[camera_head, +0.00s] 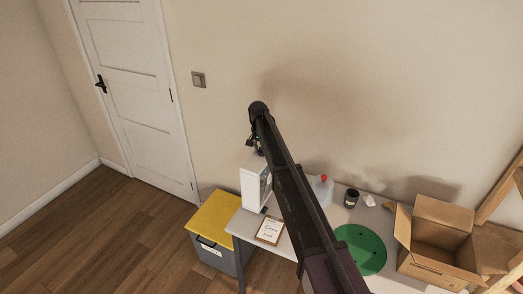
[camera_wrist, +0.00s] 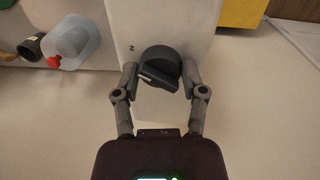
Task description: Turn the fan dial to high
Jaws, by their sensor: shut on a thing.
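The fan is a white box (camera_head: 255,186) standing on the left part of the table, and its top fills the upper middle of the wrist view (camera_wrist: 172,20). A black round dial (camera_wrist: 160,58) with a raised grip bar sits on that white face. The bar lies slightly tilted, its right end lower. A small dark mark shows left of the dial. My gripper (camera_wrist: 160,74) is shut on the dial, one finger on each side. In the head view my gripper (camera_head: 254,146) is above the fan; the dial cannot be made out there.
A clipboard (camera_head: 269,231) lies in front of the fan. A jug with a red cap (camera_head: 321,191), a dark jar (camera_head: 351,198), a green disc (camera_head: 360,250) and an open cardboard box (camera_head: 437,243) stand to the right. A yellow-lidded bin (camera_head: 214,219) is left of the table.

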